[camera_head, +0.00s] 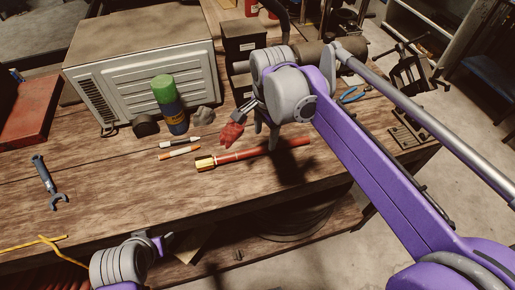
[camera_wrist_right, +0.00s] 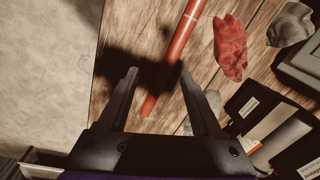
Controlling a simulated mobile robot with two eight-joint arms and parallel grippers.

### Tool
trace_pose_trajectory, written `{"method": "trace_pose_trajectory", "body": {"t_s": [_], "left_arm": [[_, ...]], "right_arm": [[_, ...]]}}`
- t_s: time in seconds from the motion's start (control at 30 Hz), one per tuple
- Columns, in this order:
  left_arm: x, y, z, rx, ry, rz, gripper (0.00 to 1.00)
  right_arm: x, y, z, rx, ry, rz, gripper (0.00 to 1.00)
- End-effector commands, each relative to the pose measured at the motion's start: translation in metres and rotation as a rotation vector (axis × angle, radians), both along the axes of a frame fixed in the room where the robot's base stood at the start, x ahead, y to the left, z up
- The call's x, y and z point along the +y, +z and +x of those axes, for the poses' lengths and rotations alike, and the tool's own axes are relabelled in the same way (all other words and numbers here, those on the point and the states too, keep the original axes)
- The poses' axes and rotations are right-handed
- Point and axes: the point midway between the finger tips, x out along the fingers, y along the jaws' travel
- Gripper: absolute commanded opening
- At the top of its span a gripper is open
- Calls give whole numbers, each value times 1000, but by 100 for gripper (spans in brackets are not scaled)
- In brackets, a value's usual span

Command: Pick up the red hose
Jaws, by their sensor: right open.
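The red hose (camera_head: 250,155) lies on the wooden workbench (camera_head: 115,185), with a brass-coloured fitting at its left end. My right gripper (camera_head: 262,122) is above the bench, near the hose's right part. In the right wrist view, its two fingers (camera_wrist_right: 160,75) are apart and nothing is held between them. The hose (camera_wrist_right: 172,52) runs lengthwise through the gap between the fingers in that view, with its lower end near the palm. My left gripper (camera_head: 163,240) shows at the bench's front edge; its finger opening is not clear.
A crumpled red cloth (camera_head: 231,134) lies just behind the hose, also in the wrist view (camera_wrist_right: 230,47). A wrench (camera_head: 46,180) lies left. The front middle bench is clear.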

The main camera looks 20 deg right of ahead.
Motion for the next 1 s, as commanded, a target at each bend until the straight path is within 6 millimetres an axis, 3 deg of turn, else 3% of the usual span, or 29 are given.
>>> {"method": "trace_pose_trajectory", "body": {"t_s": [0.1,0.27,0.5,0.77,1.0], "left_arm": [[0,1,0,-1,0,0,60],[0,2,1,-1,0,0,60],[0,-2,-1,2,0,0,60],[0,-3,-1,2,0,0,60],[0,-2,-1,1,0,0,60]], "right_arm": [[7,9,23,55,-173,6,66],[10,8,34,87,-284,5,66],[11,-29,35,91,-298,4,66],[11,-50,35,89,-297,5,66],[13,-86,35,89,-296,5,66]]}}
